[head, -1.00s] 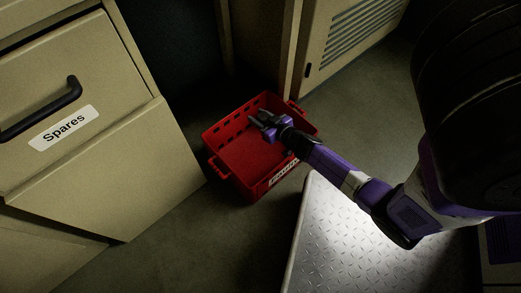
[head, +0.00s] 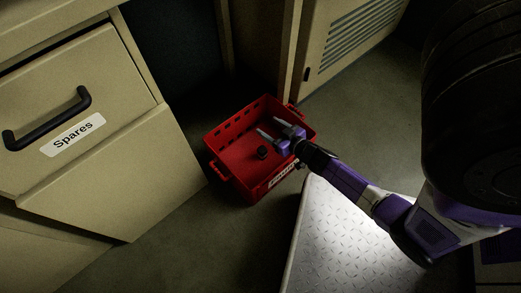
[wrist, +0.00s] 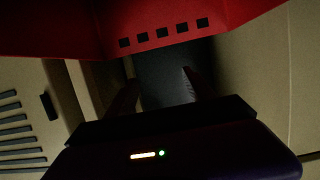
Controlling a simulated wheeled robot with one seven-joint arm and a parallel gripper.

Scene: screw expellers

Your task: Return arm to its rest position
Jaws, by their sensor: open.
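My gripper (head: 272,130) is open and empty in the head view. It is over the right part of a red crate (head: 222,154), with its fingers pointing toward the upper left. A small dark round object (head: 262,153) lies on the crate's floor, below and apart from the fingers. In the wrist view the two dark fingers (wrist: 158,88) stand apart with nothing between them. The crate's red slotted wall (wrist: 215,20) crosses the top of that view.
A cabinet with a drawer labelled Spares (head: 112,105) stands at the left. A vented cabinet (head: 345,45) stands behind the crate. A metal tread-plate platform (head: 345,240) lies in front of the crate. Bare floor (head: 165,235) shows between cabinet and platform.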

